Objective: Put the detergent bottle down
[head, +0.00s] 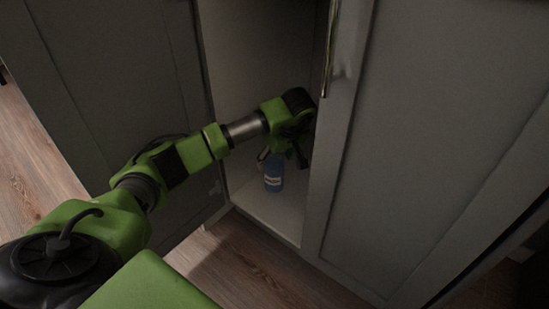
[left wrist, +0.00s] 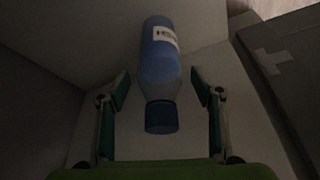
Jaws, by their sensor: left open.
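The detergent bottle (head: 273,174) is blue with a white label. It stands on the floor board of the open cabinet (head: 289,220), near its front. In the left wrist view the bottle (left wrist: 160,60) lies between and beyond the two fingers, with its dark blue cap (left wrist: 161,117) towards me. My left gripper (head: 283,155) is inside the cabinet, just above and beside the bottle. Its fingers (left wrist: 161,88) are spread, with a gap on each side of the bottle. My right gripper is in neither view.
Grey cabinet doors and panels stand left (head: 110,80) and right (head: 430,130) of the narrow opening. The cabinet walls are close around my left gripper. Wooden floor (head: 250,270) lies in front.

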